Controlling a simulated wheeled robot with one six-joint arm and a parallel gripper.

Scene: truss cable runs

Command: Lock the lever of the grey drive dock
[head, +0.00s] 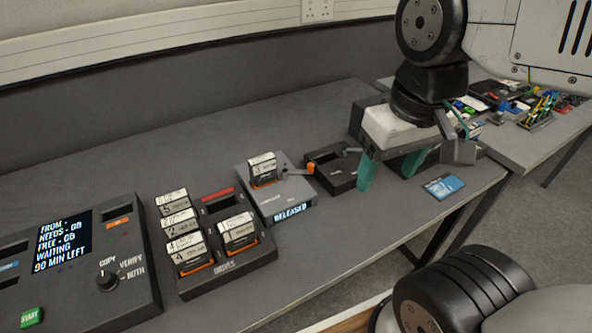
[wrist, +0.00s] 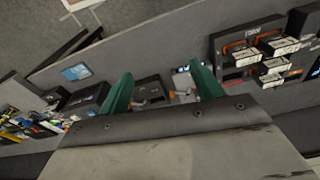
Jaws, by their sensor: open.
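The grey drive dock (head: 252,203) stands on the bench in the head view, with a labelled drive (head: 263,169) upright in its slot. Its front display (head: 291,212) reads RELEASED. In the wrist view my gripper (wrist: 163,86) partly hides the dock (wrist: 182,82); the lever is too small to make out there.
The small black tray (head: 340,180) lies between dock and gripper. A drives rack (head: 228,255) and a control console (head: 125,275) stand left of the dock. A blue card (head: 443,187) lies near the bench's front edge. The bench behind the dock is clear.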

